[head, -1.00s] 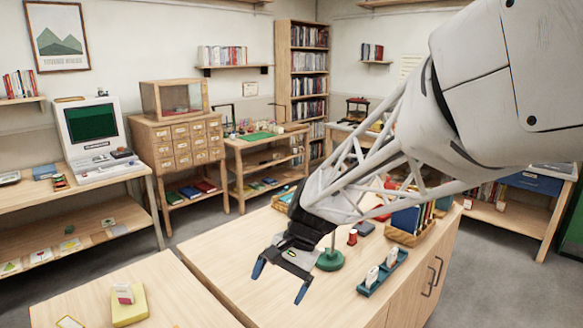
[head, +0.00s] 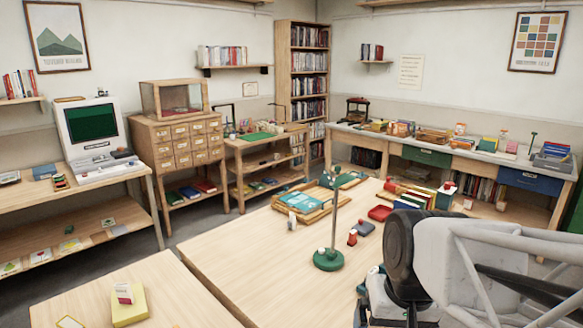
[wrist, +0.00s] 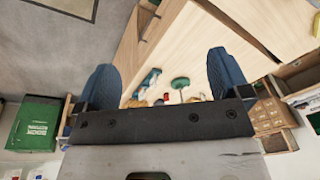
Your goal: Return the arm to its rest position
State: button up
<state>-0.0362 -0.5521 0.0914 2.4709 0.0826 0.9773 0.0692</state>
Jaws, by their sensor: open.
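My gripper (wrist: 164,68) shows in the wrist view with its two blue fingers wide apart and nothing held between them. Beyond the fingers, at a distance, are the wooden table, a green round base (wrist: 180,83) and a blue holder (wrist: 150,78). In the head view my arm is folded into the lower right corner, over the right side of the table (head: 235,255). The fingers cannot be made out there.
On the table stand a thin pole on a green base (head: 328,260), a small red item (head: 352,238) and a wooden tray (head: 325,208) with teal books. A yellow block (head: 130,306) lies on the near left table. The table's left part is clear.

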jog(key=shift+n+t+h, duration=0.3)
jog(key=shift+t+h, duration=0.1)
jog(key=shift+h, duration=0.1)
jog(key=shift+s+d, duration=1.4)
jog(key=shift+s, duration=0.3)
